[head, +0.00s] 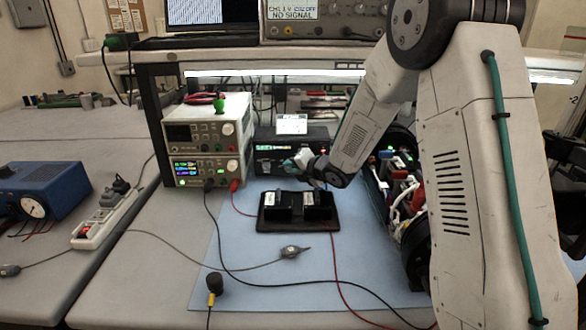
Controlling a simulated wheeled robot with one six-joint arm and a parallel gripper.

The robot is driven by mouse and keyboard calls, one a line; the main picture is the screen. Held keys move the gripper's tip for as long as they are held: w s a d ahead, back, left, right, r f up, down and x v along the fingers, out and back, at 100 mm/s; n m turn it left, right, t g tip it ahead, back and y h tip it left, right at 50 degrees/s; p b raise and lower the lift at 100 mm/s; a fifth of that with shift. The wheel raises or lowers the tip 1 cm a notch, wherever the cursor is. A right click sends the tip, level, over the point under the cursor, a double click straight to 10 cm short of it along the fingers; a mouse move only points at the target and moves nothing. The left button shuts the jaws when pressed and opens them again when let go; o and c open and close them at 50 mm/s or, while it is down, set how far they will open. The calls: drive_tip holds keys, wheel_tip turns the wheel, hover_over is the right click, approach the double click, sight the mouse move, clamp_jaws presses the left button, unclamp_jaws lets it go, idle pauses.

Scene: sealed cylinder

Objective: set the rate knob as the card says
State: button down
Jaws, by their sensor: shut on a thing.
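A black box (263,137) with a small lit green display stands at the back of the blue mat. A white card (291,124) stands on top of it; its writing is too small to read. My gripper (303,159) reaches in from the right to the right part of the box's front. It is shut on the rate knob there. The knob is hidden by the jaws, so I cannot see its setting.
A stacked power supply (208,140) stands left of the box. A black tray (298,226) with two cells lies in front. An open cylinder (405,195) full of wiring is at the right, close to my arm. Loose leads cross the blue mat (260,275).

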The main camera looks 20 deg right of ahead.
drive_tip(key=shift+f+m+t+y, duration=0.1)
drive_tip(key=shift+m+t+y, duration=0.3)
drive_tip(key=c, duration=1.2)
unclamp_jaws()
drive_tip(key=shift+c, duration=0.2)
